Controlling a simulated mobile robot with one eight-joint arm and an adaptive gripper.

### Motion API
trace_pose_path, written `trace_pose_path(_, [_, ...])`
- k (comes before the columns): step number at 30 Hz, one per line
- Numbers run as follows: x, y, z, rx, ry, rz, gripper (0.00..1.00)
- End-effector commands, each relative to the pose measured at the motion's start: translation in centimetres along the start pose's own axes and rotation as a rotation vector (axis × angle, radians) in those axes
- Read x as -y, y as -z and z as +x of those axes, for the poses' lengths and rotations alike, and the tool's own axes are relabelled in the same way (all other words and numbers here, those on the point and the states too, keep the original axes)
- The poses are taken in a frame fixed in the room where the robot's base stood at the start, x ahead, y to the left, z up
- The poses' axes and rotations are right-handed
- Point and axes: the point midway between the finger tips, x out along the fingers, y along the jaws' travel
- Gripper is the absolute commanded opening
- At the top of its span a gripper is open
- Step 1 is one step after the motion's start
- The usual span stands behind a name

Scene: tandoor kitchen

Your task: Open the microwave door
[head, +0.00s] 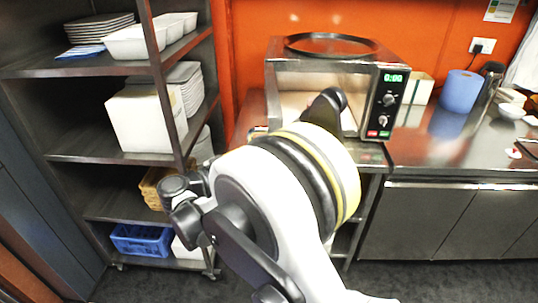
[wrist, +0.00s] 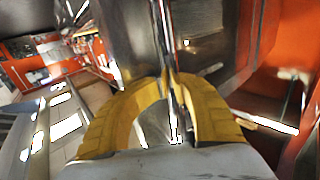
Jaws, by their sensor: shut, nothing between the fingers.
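The microwave (head: 386,103) is a steel box on the counter in the head view, with a green-lit display and dials at the right of its front. My arm covers the lower middle of its front, so I cannot tell surely whether the door stands ajar. My gripper (wrist: 168,78) has yellow fingers, which are together and empty in the wrist view; in the head view they are hidden behind my arm. Grey metal surfaces, probably the microwave, lie close in front of the fingertips in the wrist view. Contact and the handle cannot be made out.
A dark round tray (head: 331,38) lies on top of the microwave. A metal shelf rack (head: 110,157) with plates and boxes stands close at the left. A blue roll (head: 461,91) and white bowls (head: 511,110) stand on the steel counter (head: 440,150) at the right.

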Motion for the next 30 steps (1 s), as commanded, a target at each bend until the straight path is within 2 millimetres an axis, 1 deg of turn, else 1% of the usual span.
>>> trace_pose_path(2, [-0.20,-0.39,-0.48,0.008,-0.005,-0.001,0.00])
trace_pose_path(14, [-0.12,-0.47,-0.65,0.009,-0.003,-0.002,0.00])
trace_pose_path(18, [-0.12,-0.43,-0.59,0.008,-0.004,-0.002,0.38])
trace_pose_path(26, [0.01,-0.26,-0.43,0.005,-0.004,-0.001,0.38])
trace_pose_path(30, [0.07,-0.23,-1.19,0.004,-0.002,-0.001,0.38])
